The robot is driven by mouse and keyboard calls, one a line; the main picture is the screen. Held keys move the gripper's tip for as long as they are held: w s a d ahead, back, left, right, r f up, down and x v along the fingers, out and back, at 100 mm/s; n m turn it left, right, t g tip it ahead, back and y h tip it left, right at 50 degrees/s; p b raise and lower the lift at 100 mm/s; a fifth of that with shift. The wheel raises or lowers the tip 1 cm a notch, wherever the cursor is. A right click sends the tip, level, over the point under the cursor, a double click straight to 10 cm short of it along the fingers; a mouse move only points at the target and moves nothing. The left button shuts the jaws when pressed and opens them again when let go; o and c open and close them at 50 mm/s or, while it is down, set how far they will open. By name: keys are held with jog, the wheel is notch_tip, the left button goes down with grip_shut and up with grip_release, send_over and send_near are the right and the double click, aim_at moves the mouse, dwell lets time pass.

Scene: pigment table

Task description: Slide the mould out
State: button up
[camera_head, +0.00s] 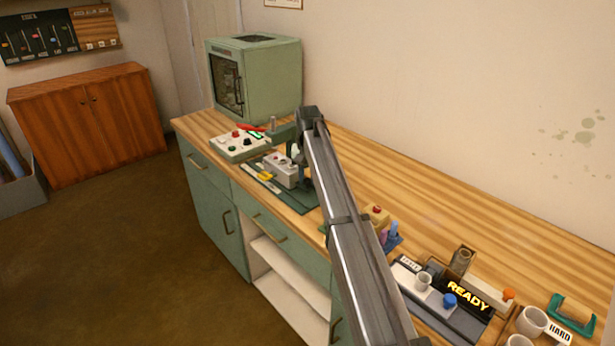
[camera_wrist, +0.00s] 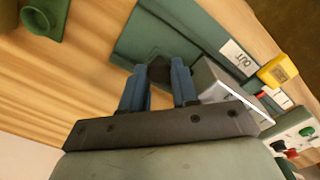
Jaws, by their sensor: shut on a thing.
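My gripper (camera_wrist: 159,66) has its two blue fingers on either side of a small dark block (camera_wrist: 158,72), and is shut on it. The block lies low over a green mat (camera_wrist: 140,38) with a white OUT label (camera_wrist: 238,57). I cannot tell whether this block is the mould or a part of it. A grey box (camera_wrist: 228,92) stands beside the right finger. In the head view the box (camera_head: 283,170) shows on the mat (camera_head: 299,204), with my arm reaching in from the front and hiding part of it.
A control panel (camera_head: 240,144) with coloured knobs and a green oven (camera_head: 255,75) stand beyond. A READY display (camera_head: 467,296), cups and a HARD label (camera_head: 559,332) are at the right. The bench (camera_head: 430,200) behind my arm is clear.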

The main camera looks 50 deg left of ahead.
grip_shut()
jog(key=shift+d, duration=0.15)
jog(key=d, duration=0.8)
jog(key=shift+d, duration=0.2)
jog(key=o, duration=0.7)
grip_release()
jog(key=shift+c, duration=0.2)
jog(key=shift+a+r, duration=0.1)
notch_tip(320, 180, up, 14)
jog(key=shift+f, duration=0.2)
